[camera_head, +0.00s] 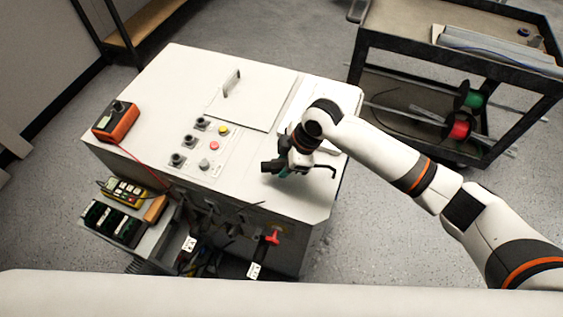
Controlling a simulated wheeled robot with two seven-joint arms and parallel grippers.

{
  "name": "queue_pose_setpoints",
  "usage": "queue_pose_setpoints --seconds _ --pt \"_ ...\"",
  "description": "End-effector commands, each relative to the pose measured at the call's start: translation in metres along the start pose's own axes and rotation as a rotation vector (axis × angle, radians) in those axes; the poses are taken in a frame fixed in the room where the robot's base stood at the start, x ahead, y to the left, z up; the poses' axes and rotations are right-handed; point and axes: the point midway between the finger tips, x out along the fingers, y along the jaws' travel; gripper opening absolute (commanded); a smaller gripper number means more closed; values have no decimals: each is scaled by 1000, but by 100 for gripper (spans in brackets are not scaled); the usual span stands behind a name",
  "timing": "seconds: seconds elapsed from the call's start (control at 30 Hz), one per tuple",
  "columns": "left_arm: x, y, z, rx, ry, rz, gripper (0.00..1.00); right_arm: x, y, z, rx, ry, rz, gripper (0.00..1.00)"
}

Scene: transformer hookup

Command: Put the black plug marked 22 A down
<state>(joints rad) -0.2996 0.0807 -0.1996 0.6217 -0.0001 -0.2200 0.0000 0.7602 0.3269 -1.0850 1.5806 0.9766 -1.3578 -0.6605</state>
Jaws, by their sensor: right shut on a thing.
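My right gripper (283,170) is over the front right part of the white cabinet's top (245,160), reached by my arm from the right. It is shut on a small dark thing, which I take to be the black plug; the jaws and wrist hide most of it. No 22 A marking can be read. A thin black hooked shape (325,169) shows just right of the gripper. I cannot tell whether the plug touches the cabinet top. My left gripper is not in view.
The cabinet top carries an orange meter (116,121), a panel of knobs and buttons (200,150) and a raised plate with a handle (248,98). A front shelf holds a yellow device (124,191). Cables and a red handle (273,237) are at the front. A dark cart (400,45) stands back right.

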Motion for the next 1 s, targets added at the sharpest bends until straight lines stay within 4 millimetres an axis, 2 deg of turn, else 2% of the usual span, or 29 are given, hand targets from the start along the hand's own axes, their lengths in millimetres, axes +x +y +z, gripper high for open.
queue_pose_setpoints --seconds 0.3,0.63,0.67,0.7,0.8,1.0 --pt "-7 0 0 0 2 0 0 34 3 -13 2 0 1 3" --pt "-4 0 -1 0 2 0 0 38 3 -15 1 0 0 3" --pt "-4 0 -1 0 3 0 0 38 3 -15 1 1 0 38" --pt "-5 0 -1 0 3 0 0 37 3 -15 1 1 0 44" --pt "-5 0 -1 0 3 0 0 37 3 -15 1 1 0 58" --pt "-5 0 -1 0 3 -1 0 37 3 -15 1 1 0 58"
